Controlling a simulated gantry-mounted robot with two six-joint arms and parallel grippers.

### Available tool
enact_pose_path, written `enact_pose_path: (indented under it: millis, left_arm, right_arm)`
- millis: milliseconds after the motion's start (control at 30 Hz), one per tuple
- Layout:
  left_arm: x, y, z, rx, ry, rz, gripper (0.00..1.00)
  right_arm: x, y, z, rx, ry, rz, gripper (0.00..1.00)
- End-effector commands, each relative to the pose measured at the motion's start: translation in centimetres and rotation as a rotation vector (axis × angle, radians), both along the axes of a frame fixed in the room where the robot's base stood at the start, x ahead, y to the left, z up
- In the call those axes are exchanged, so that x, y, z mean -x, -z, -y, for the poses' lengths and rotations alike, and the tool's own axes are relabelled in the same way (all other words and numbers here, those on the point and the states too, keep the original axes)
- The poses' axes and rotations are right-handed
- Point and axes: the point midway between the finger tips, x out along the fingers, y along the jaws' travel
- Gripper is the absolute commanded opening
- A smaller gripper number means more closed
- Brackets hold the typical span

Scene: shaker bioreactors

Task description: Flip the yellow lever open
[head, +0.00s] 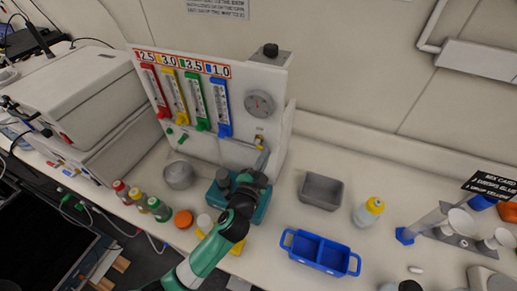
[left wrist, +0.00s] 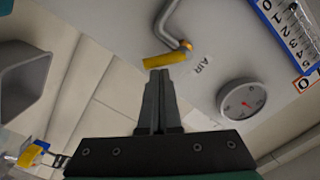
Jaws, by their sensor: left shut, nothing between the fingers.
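The yellow lever (left wrist: 165,60) sits on a bent metal pipe on the white panel, beside the label "AIR". In the left wrist view it lies just beyond my left gripper's fingertips; I cannot tell whether they touch it. In the head view the lever (head: 259,141) is a small yellow piece low on the panel's right side. My left gripper (left wrist: 158,73) is shut and empty, its fingers pressed together. In the head view my left gripper (head: 264,150) reaches up to the panel just below the lever. My right gripper is not in view.
A round gauge (head: 259,104) is above the lever, and colored flow meters (head: 222,107) are to its left. A teal device (head: 262,208) stands under my arm. A grey bin (head: 321,190), a blue tray (head: 320,252) and a yellow-capped bottle (head: 366,213) stand to the right.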

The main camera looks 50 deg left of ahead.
Motion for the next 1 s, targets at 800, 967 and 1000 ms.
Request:
enact_pose_path:
  millis: [800, 967, 1000]
  left_arm:
    - [0.6, 2.1, -1.1, -0.524, -0.001, -0.296, 0.0]
    - [0.6, 2.0, -0.9, -0.522, -0.001, -0.295, 0.0]
    - [0.5, 1.9, -0.7, -0.522, -0.001, -0.295, 0.0]
  right_arm:
    - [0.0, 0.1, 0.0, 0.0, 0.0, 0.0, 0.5]
    - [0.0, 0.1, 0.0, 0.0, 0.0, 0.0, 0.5]
    - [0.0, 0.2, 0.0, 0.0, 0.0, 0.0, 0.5]
